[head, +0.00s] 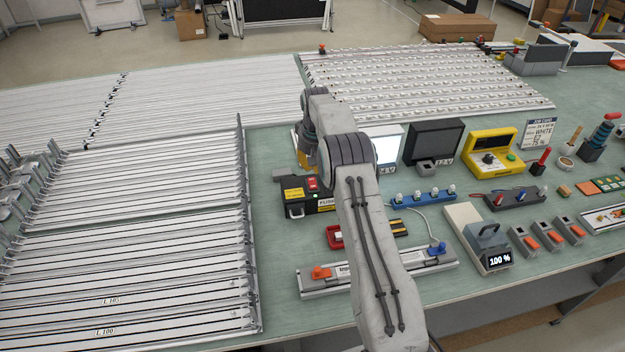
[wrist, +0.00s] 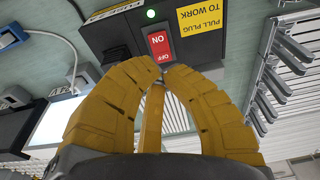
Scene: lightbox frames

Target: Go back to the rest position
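My arm (head: 372,240) reaches up from the bottom of the head view and bends over the bench. My gripper (wrist: 163,72) has yellow fingers whose tips come together in the wrist view, with nothing seen held between them. In the head view it is mostly hidden behind my arm. Just beyond the fingertips is a black box (wrist: 118,38) with a red ON/OFF rocker switch (wrist: 159,45), a lit green light (wrist: 150,14) and a yellow "PULL PLUG TO WORK" label (wrist: 200,18). I cannot tell whether the tips touch the box.
Long metal rails (head: 130,240) fill the left of the green bench, and more strips (head: 430,85) lie at the back. A white lit panel (head: 384,143), a dark monitor (head: 433,140), a yellow device (head: 490,150) and a blue socket strip (head: 424,197) stand to the right.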

